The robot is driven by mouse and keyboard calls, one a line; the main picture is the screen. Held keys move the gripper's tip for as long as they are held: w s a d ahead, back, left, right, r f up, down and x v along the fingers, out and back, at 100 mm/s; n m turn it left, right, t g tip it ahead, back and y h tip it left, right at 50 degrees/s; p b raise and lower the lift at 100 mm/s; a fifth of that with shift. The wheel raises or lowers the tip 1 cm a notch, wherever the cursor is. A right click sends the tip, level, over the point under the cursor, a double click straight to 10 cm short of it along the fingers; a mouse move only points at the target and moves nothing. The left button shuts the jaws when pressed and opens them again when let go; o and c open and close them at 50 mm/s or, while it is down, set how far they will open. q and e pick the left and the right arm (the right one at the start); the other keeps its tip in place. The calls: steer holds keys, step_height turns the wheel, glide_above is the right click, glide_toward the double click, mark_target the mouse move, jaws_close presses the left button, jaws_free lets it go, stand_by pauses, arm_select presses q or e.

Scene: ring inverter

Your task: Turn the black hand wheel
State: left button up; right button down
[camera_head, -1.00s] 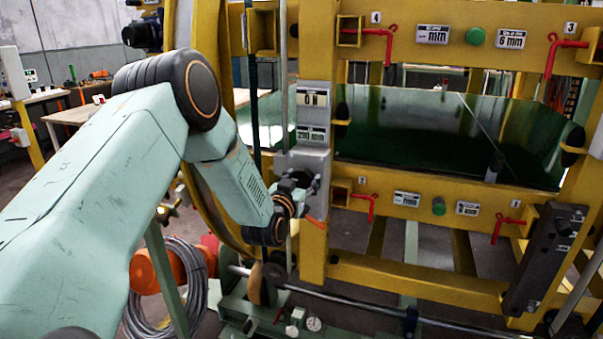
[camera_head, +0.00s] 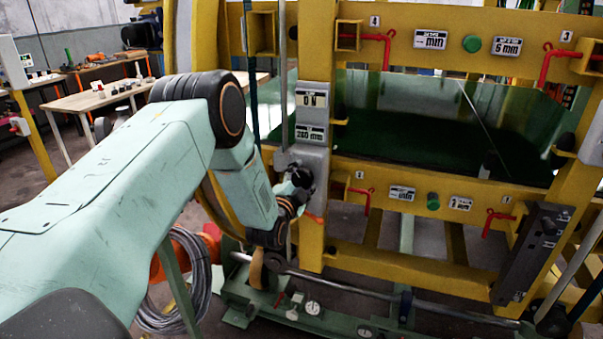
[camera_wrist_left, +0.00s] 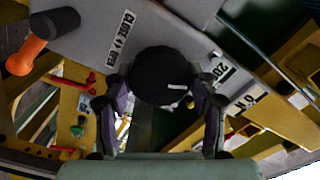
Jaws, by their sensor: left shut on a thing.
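The black hand wheel (camera_wrist_left: 160,77) is round and sits on a grey box (camera_wrist_left: 110,35) in the left wrist view. My left gripper (camera_wrist_left: 160,105) has a finger on each side of the wheel and is shut on it. In the head view my left gripper (camera_head: 296,188) is at the grey box (camera_head: 307,160) on the yellow post, and it hides most of the wheel. The box carries labels, one reading about 280 mm (camera_head: 310,133). My right gripper is not in view.
The yellow frame (camera_head: 318,60) carries red handles (camera_head: 560,60) and green buttons (camera_head: 472,43). An orange-tipped black lever (camera_wrist_left: 25,55) sticks out near the box in the wrist view. A coiled cable (camera_head: 180,290) lies below my arm.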

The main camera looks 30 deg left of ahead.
arm_select(q)
steer(key=m+p, duration=0.2)
steer(key=m, duration=0.2)
steer(key=shift+r+m, duration=0.15)
steer(key=shift+m, duration=0.15)
steer(key=shift+f+m+p, duration=0.2)
steer(key=shift+m+p, duration=1.05)
steer(key=shift+m, duration=1.25)
steer(key=o, duration=1.2)
steer(key=shift+c, duration=0.2)
steer(key=v, duration=1.2)
